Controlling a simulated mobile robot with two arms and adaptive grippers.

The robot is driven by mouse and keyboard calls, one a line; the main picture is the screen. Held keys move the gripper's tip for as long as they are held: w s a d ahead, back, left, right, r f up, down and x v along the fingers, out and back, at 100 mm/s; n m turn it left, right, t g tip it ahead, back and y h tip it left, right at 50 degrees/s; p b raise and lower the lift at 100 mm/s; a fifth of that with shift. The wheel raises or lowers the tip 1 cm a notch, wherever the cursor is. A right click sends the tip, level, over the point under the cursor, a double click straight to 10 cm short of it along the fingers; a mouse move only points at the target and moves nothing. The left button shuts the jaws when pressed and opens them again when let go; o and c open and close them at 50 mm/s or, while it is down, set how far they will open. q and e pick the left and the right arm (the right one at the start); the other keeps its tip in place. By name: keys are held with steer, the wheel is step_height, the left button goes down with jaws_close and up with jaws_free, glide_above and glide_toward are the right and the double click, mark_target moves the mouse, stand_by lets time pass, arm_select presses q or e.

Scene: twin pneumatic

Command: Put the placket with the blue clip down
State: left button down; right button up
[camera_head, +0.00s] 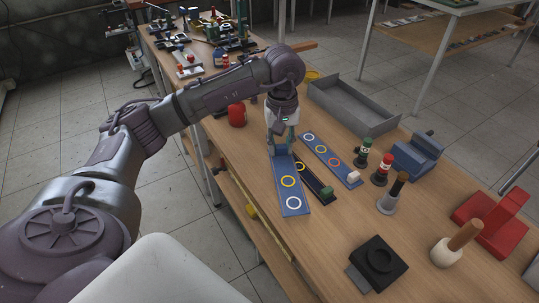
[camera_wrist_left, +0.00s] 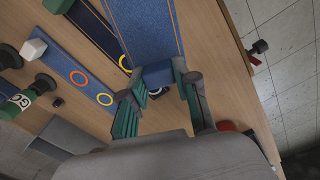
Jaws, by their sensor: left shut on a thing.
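My left gripper (camera_head: 281,147) is shut on the blue clip (camera_wrist_left: 158,75) at one end of a blue placket (camera_head: 290,184). The placket has white and yellow rings and stretches toward the front of the table; its blue surface also fills the top of the left wrist view (camera_wrist_left: 146,28). The fingers (camera_wrist_left: 160,92) sit on both sides of the clip. I cannot tell whether the placket touches the table. A black placket with a green clip (camera_head: 325,192) lies close to its right, with its far end partly hidden. My right gripper is not in view.
A second blue placket (camera_head: 330,158) with a white clip (camera_head: 353,177) lies further right. Stamps (camera_head: 390,196), a blue block (camera_head: 417,154) and a grey tray (camera_head: 352,102) stand beyond. A red mug (camera_head: 236,114) is left of the gripper.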

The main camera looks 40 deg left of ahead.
arm_select(q)
steer(key=a, duration=0.1)
steer(key=a+f, duration=0.2)
steer(key=shift+w+a+f, duration=0.25)
steer(key=shift+w+a, duration=0.05)
steer(key=shift+a, duration=0.05)
steer(key=shift+f+p, duration=0.45)
steer(key=shift+f, duration=1.45)
steer(key=shift+f, duration=0.25)
steer(key=c, duration=0.9)
jaws_free()
steer(key=shift+r, duration=0.1)
steer(key=shift+o, duration=0.2)
step_height(320, 180, up, 12)
steer(key=b, duration=0.1)
steer(key=shift+r, duration=0.2)
steer(key=shift+f, duration=0.1)
